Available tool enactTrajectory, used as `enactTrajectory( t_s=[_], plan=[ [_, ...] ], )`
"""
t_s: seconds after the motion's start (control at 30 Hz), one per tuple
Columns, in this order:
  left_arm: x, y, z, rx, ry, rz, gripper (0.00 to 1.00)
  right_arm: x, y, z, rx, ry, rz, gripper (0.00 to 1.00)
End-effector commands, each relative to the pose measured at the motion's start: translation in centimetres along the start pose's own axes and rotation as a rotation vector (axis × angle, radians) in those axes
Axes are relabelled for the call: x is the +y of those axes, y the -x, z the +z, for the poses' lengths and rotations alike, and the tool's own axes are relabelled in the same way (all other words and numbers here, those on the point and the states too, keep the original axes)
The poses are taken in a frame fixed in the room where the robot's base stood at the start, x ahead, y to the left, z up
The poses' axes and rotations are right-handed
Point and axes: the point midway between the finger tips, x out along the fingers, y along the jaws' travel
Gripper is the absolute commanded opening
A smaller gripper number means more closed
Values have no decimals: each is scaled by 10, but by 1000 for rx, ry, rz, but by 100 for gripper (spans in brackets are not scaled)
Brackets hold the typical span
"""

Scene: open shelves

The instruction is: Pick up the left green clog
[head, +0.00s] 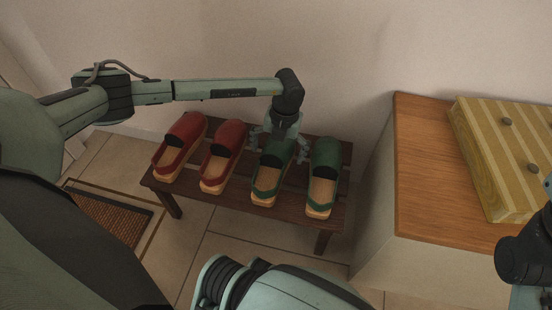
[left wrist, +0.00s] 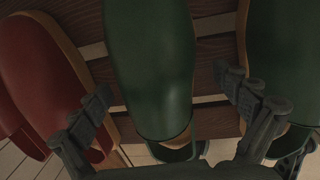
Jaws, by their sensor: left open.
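The left green clog (head: 267,181) stands on a dark slatted wooden bench, third from the left in a row of clogs. It has a green upper and a pale wooden sole. My left gripper (head: 279,148) is over its toe end, open, with one finger on each side. In the left wrist view, the green upper (left wrist: 150,60) lies between the open fingers of my left gripper (left wrist: 168,100). I cannot tell whether the fingers touch it. My right gripper is not in view.
The right green clog (head: 322,180) stands close on the right, and a red clog (head: 222,158) on the left, with another red clog (head: 181,146) beyond. The bench (head: 335,209) stands near the wall. A wooden-topped cabinet (head: 430,180) with a striped board (head: 500,150) is at right.

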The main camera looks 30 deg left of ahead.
Motion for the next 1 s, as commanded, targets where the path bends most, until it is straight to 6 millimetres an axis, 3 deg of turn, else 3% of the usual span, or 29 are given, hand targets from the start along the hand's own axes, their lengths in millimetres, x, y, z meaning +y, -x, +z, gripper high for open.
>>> enactTrajectory(
  t_s=[0.1,0.6,1.0],
  plan=[
    [0,1,0,0,0,0,97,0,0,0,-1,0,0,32],
    [0,1,0,0,0,-1,35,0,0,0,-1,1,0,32],
    [0,11,1,-2,0,-2,34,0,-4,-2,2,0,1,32]
  ],
)
